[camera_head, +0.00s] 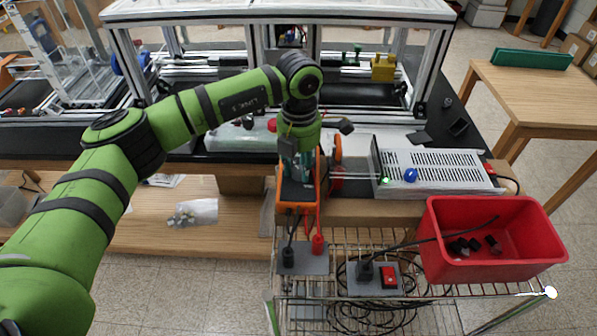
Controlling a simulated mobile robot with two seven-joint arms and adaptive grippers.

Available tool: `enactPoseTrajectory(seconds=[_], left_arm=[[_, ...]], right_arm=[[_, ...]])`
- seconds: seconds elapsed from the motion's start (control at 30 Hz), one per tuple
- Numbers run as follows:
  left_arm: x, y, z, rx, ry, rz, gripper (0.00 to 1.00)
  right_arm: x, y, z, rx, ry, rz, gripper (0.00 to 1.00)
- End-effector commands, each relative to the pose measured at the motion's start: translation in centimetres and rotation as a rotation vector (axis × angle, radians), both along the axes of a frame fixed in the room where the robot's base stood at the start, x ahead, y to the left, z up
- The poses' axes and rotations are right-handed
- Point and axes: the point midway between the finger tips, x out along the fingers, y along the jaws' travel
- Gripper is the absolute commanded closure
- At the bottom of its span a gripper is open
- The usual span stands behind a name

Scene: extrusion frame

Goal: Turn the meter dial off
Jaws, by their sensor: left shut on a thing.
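My left gripper (297,170) points down onto the meter's front from above. It is shut on the meter's dial, which the gripper itself hides, so the dial's setting cannot be read. My right gripper is not in the view.
A perforated power supply (440,165) with a blue knob (411,175) stands right of the meter. A red bin (490,245) holds small dark parts. A socket box with a red switch (389,277) sits in front. The aluminium frame (280,14) stands behind.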

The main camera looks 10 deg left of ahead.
Motion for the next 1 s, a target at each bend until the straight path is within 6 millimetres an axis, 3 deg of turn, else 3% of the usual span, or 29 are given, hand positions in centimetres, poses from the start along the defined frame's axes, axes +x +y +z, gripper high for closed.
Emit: enactPoseTrajectory(seconds=[0.1,0.5,1.0], left_arm=[[0.0,-0.1,-0.4,-0.001,0.0,0.097,1.0],[-0.1,-0.2,-0.2,-0.002,0.002,0.334,1.0],[-0.1,-0.2,0.0,-0.002,0.002,0.396,1.0]], right_arm=[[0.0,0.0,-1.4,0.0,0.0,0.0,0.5],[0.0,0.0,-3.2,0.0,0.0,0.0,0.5],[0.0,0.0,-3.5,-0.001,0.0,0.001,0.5]])
